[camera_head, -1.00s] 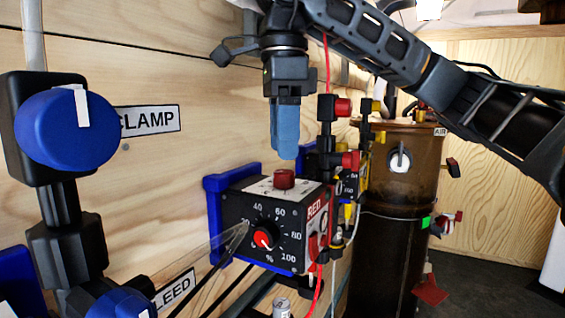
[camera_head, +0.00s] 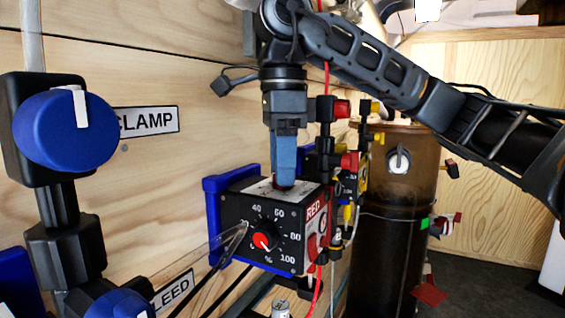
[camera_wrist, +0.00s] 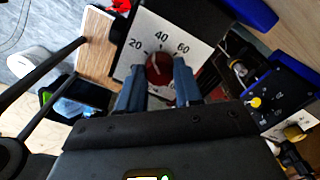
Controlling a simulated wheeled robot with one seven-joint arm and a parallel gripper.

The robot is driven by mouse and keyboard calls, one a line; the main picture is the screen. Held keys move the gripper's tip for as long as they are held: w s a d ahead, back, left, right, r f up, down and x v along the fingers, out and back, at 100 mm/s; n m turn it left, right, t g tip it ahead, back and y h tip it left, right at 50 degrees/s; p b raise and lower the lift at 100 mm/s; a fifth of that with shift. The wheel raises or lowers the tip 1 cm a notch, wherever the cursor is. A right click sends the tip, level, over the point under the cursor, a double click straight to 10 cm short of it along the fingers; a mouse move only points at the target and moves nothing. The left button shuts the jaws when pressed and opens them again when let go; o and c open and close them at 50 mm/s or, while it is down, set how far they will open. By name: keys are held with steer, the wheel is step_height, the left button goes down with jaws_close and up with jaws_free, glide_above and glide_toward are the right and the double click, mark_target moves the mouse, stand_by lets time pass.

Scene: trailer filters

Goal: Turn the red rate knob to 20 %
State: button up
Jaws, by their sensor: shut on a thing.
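The red rate knob (camera_wrist: 159,66) is a round red knob on a white dial plate (camera_wrist: 138,52) marked 20, 40, 60 on top of a black box (camera_head: 238,208). My gripper (camera_wrist: 159,88) points straight down, with its two blue fingers shut on opposite sides of this knob. In the head view my gripper (camera_head: 284,184) hides most of the knob. A thin line shows on the knob in the wrist view, near the 40 side, but its exact setting is hard to read. The box's front has another dial (camera_head: 263,240) with a red centre, marked to 100 %.
Beside the box on the right stand black and red fittings (camera_head: 327,140) and a brown tank (camera_head: 395,220). Blue-handled CLAMP (camera_head: 60,130) and BLEED (camera_head: 120,303) valves are at the left. Clear tubing crosses in front of the box's lower left. A red cable hangs behind my gripper.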

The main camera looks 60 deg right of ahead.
steer(key=c, duration=0.4)
steer(key=shift+f+n+b, duration=0.25)
steer(key=shift+n+b, duration=0.45)
steer(key=shift+b, duration=0.3)
steer(key=shift+r+n+b, duration=0.25)
steer(key=shift+n+b, duration=0.5)
steer(key=shift+n, duration=0.95)
steer(key=o, duration=1.1)
steer(key=shift+c, duration=0.2)
steer(key=shift+r+p, duration=0.4)
steer(key=shift+r, duration=3.5)
